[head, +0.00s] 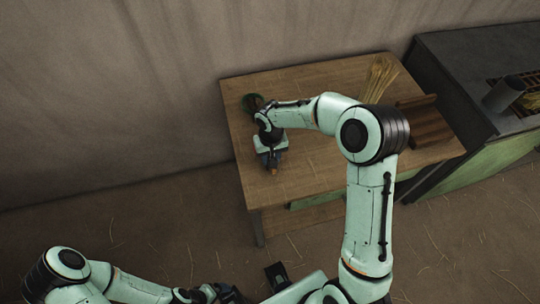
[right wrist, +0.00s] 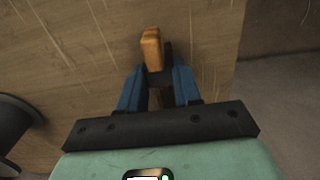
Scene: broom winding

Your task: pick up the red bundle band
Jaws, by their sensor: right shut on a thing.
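My right gripper (head: 273,166) is low over the left part of the wooden table (head: 320,165). In the right wrist view its two blue fingers (right wrist: 158,85) are shut on an orange-brown piece (right wrist: 152,48), with a darker brown part between them. The piece's rounded end sticks out past the fingertips; the same piece shows small in the head view (head: 273,171). I cannot make out a clearly red band in either view. My left gripper (head: 222,293) is at the bottom edge of the head view, away from the table, and its fingers are too unclear to judge.
A straw bundle (head: 380,76) lies at the back right, near a brown wooden rack (head: 428,122). A dark-topped counter (head: 455,62) with a grey cylinder (head: 503,94) stands right.

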